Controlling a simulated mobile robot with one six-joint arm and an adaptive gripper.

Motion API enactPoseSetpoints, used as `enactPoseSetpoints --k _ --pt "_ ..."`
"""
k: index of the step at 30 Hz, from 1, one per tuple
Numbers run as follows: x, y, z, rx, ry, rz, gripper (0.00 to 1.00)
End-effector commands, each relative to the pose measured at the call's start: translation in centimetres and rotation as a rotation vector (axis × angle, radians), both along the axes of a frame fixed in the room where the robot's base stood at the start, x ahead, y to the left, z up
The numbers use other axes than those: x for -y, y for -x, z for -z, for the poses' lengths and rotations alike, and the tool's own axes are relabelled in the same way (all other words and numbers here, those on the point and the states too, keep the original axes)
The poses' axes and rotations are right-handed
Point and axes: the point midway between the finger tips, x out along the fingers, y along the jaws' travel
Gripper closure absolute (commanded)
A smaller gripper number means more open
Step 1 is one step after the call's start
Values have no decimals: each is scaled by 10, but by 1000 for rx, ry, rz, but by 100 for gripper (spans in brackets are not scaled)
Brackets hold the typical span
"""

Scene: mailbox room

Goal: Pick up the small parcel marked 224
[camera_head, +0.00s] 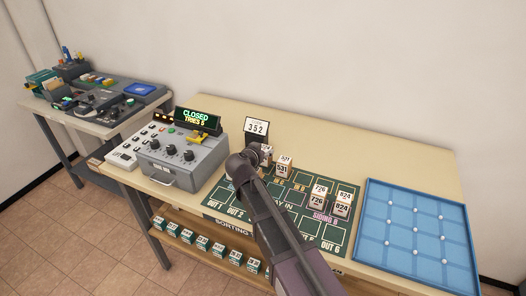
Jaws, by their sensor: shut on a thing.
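My arm reaches from the bottom over the green sorting mat (334,233), with my gripper (264,153) at the mat's back left, just in front of the 352 sign. It is shut on a small parcel (267,149), of which only a pale bit shows. My wrist hides most of it and I cannot read its number. No label reading 224 is legible. Whether the held parcel touches the mat I cannot tell.
Small parcels marked 531 (281,170), 726 (317,201) and 824 (342,206) stand close to the right. The 352 sign (256,129) stands behind. A grey console (182,158) reading CLOSED, TRIES 5 is left; a blue tray (407,250) with white knobs is right.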

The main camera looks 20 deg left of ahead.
Motion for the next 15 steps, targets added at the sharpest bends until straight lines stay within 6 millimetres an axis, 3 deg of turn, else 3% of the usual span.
enactPoseSetpoints --k 1,15 --pt "0 0 -10 0 0 0 89" --pt "0 0 -58 0 0 0 89"
